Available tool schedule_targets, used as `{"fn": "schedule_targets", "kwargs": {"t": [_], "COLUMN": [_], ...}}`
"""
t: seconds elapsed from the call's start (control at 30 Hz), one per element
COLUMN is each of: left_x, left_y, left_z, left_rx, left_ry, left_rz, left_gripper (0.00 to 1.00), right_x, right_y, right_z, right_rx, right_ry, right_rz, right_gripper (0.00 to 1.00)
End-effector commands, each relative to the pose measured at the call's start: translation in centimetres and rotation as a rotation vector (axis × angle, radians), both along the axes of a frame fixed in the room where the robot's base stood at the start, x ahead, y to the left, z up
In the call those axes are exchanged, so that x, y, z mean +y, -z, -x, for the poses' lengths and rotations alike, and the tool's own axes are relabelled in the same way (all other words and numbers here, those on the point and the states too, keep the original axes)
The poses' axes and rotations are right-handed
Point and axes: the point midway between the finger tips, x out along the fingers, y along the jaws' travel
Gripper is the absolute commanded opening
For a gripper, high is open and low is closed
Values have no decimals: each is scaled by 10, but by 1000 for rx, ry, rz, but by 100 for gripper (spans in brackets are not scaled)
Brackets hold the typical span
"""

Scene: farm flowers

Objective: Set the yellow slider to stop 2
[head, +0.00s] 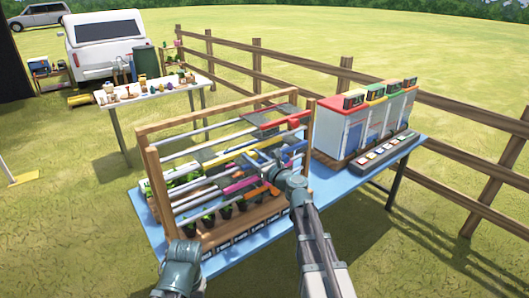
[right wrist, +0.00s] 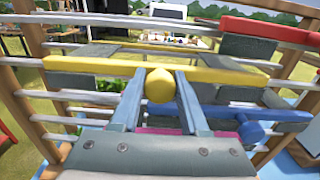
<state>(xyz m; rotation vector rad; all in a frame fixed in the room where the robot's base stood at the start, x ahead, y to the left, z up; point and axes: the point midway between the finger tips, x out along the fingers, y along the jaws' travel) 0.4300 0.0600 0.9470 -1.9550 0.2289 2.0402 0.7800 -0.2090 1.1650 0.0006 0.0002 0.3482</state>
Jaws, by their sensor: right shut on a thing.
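The yellow slider (head: 240,147) is a long bar on a grey rail of the wooden rack. In the right wrist view the yellow slider (right wrist: 225,74) spans much of the picture, with a round yellow knob (right wrist: 160,86) at its middle. My right gripper (head: 271,168) reaches into the rack from the front; its two fingers are shut on the knob, one on each side. My left gripper (head: 181,268) is low at the front left of the rack, away from the slider; its fingers do not show clearly. The stop labels (head: 240,245) along the rack's base are too small to read.
A red slider (right wrist: 248,26) and a blue slider (right wrist: 250,125) lie on nearby rails. Potted plants (head: 209,217) stand inside the wooden frame (head: 147,185). A fence runs behind.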

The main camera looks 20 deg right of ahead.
Motion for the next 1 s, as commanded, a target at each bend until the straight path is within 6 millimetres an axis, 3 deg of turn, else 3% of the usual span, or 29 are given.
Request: {"fn": "schedule_targets", "kwargs": {"t": [0.13, 0.47, 0.5, 0.6, 1.0], "left_x": [0, 0, 0, 0, 0], "left_y": [0, 0, 0, 0, 0], "left_z": [0, 0, 0, 0, 0], "left_rx": [0, 0, 0, 0, 0], "left_ry": [0, 0, 0, 0, 0], "left_rz": [0, 0, 0, 0, 0], "left_gripper": [50, 50, 50, 50, 50], "right_x": [18, 19, 19, 19, 17], "right_y": [0, 0, 0, 0, 0], "right_z": [8, 7, 7, 7, 14], "right_rx": [0, -1, -1, 0, 0], "right_ry": [-3, -1, 0, 0, 1], "right_rz": [1, 2, 2, 1, 1], "right_gripper": [0, 0, 51, 69, 72]}}
